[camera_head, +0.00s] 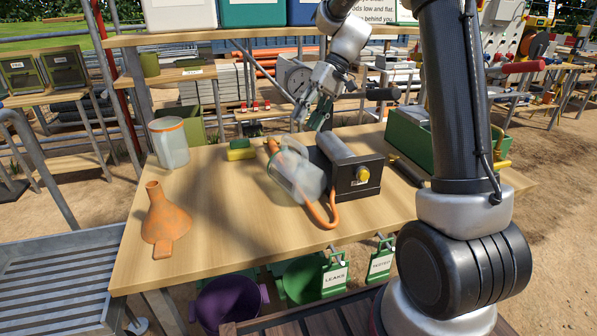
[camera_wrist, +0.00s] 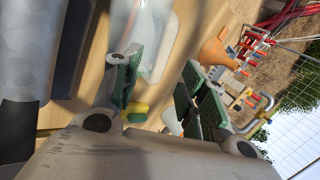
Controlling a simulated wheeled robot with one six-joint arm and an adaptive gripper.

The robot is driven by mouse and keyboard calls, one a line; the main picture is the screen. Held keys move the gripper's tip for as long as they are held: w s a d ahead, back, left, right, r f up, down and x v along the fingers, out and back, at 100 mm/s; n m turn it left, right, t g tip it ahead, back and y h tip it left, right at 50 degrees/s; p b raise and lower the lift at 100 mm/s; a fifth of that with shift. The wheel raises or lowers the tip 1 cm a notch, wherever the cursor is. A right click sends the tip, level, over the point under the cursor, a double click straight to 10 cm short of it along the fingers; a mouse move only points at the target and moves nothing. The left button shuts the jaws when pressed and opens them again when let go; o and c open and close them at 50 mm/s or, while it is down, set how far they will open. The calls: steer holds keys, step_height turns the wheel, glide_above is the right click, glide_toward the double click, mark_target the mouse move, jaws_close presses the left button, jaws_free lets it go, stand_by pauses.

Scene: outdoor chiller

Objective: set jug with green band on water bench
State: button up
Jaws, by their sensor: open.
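I cannot tell which bench is the water bench.
An orange funnel (camera_head: 166,222) stands at the bench's left. A green and yellow sponge (camera_head: 241,150) lies near the back. The grey and black device (camera_head: 352,170) and an orange hose (camera_head: 322,218) crowd the jug. A green box (camera_head: 411,138) stands at right.

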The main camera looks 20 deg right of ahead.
mark_target(294, 142)
steer(key=x, duration=0.8)
steer(key=shift+a, duration=0.2)
steer(key=shift+r, duration=0.1)
jaws_close()
